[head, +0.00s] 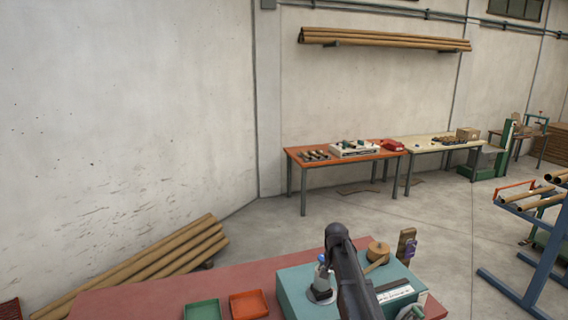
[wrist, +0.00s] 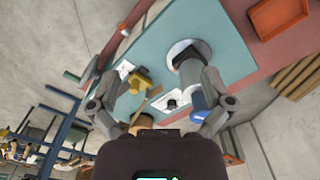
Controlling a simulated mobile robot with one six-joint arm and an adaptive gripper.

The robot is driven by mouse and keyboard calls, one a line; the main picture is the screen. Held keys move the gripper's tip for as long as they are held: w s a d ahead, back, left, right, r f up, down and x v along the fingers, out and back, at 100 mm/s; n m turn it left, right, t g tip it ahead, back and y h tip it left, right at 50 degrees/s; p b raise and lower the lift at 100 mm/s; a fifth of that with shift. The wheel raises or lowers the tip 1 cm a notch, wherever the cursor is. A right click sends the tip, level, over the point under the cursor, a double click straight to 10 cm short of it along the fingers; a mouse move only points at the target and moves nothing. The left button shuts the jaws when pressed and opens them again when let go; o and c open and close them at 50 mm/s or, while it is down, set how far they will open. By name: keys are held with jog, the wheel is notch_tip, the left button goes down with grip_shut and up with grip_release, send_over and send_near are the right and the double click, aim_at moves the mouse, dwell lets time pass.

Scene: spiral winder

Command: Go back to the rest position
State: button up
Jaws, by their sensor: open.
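My gripper (wrist: 158,103) shows in the wrist view with its two fingers spread wide and nothing held between them. It is above the teal winder top (wrist: 217,30). A grey spindle (wrist: 189,68) with a blue end (wrist: 201,98) stands beside the right finger; I cannot tell whether they touch. A yellow part (wrist: 140,80) is near the left finger. In the head view my dark arm rises in front of the teal winder top (head: 295,284), and the fingertips cannot be made out there.
A green tray (head: 202,310) and an orange tray (head: 248,305) lie on the red table (head: 150,296). Cardboard tubes (head: 160,262) lean at the left. A blue rack (head: 535,283) stands at right. An orange-topped bench (head: 300,157) is by the wall, with open floor before it.

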jog(key=s+f+n+b, duration=0.2)
jog(key=s+f+b, duration=0.7)
jog(key=s, duration=0.3)
jog(key=s+f+n+b, duration=0.3)
jog(key=s+f+b, duration=0.7)
jog(key=s, duration=0.3)
jog(key=shift+s+d+f, duration=0.2)
jog(key=shift+s+f, duration=0.05)
jog(key=shift+f, duration=0.3)
